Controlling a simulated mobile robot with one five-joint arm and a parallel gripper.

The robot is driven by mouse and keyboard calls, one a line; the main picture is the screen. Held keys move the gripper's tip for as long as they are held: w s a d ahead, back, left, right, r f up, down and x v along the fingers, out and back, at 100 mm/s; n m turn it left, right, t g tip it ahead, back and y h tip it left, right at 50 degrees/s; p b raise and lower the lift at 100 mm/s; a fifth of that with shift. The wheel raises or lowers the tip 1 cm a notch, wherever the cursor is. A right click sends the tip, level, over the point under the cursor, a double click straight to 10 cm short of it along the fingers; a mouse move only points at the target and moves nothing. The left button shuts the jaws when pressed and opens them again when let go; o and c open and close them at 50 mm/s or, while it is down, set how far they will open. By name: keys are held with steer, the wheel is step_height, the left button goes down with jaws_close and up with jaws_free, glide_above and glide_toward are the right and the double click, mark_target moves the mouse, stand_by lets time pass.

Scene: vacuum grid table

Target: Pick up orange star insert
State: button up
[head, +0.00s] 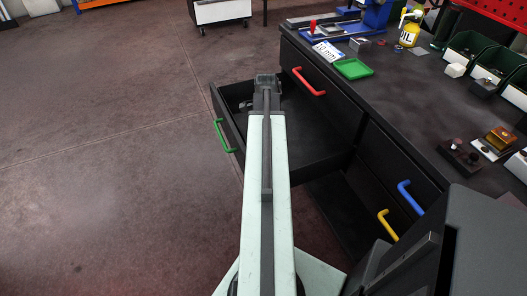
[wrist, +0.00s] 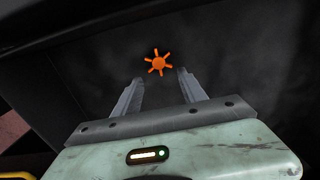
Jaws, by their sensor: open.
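The orange star insert (wrist: 159,63) shows in the wrist view as a small orange disc with several short points. It lies on a dark surface that looks like the inside of the open drawer (head: 312,140). My gripper (wrist: 155,80) is open and empty, its two fingers apart. In that view the star appears just beyond the fingertips, roughly centred between them. In the head view my gripper (head: 266,82) is over the open drawer, and the star cannot be seen there. I cannot tell the height of the fingers above the surface.
The drawer front with a green handle (head: 225,136) is at the left. The dark workbench (head: 400,95) at the right bears a green tray (head: 353,69), a yellow oil can (head: 410,30) and green bins (head: 470,48). Open floor (head: 110,150) lies to the left.

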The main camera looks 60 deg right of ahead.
step_height(320, 180, down, 4)
steer(key=b, duration=0.3)
steer(key=shift+f, duration=0.15)
steer(key=shift+r, duration=0.2)
steer(key=c, duration=1)
steer(key=shift+c, duration=0.2)
steer(key=shift+r, duration=0.1)
